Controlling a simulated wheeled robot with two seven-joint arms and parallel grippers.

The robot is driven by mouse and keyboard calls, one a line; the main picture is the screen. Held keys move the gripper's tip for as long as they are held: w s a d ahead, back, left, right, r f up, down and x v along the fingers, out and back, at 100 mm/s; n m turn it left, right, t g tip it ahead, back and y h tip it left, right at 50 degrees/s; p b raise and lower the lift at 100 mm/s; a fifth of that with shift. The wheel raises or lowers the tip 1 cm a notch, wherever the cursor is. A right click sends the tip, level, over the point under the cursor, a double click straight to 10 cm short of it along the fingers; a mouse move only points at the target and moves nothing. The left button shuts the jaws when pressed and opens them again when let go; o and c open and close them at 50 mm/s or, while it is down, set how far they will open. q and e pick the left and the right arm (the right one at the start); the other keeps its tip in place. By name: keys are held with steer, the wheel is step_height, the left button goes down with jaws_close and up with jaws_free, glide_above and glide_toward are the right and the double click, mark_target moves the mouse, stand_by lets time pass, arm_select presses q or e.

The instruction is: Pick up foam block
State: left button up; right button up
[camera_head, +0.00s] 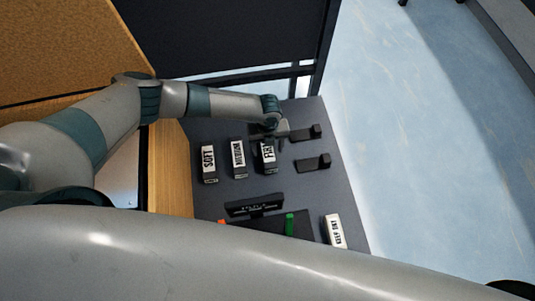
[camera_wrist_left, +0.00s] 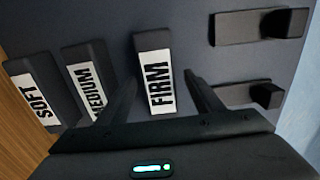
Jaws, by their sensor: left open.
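Three dark blocks with white labels stand in a row on the grey surface: SOFT (camera_head: 208,160), MEDIUM (camera_head: 238,157) and FIRM (camera_head: 268,157). They also show in the left wrist view as SOFT (camera_wrist_left: 41,92), MEDIUM (camera_wrist_left: 88,78) and FIRM (camera_wrist_left: 154,75). My left gripper (camera_head: 271,136) is at the far end of the FIRM block. In the left wrist view its jaws (camera_wrist_left: 160,77) are open, with the FIRM block between the two fingers in the picture. I cannot tell the height gap or any contact. My right gripper is not in view.
Two black L-shaped pieces (camera_head: 313,162) (camera_head: 305,134) lie right of the blocks. Nearer are a black labelled bar (camera_head: 253,205), a green stick (camera_head: 289,224), an orange piece (camera_head: 222,221) and a white KEEP DRY block (camera_head: 334,231). A wooden edge (camera_head: 170,170) borders the left.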

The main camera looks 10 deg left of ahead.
arm_select(q)
step_height(320, 180, down, 2)
steer(key=shift+b, duration=0.45)
steer(key=shift+c, duration=0.6)
steer(key=c, duration=1)
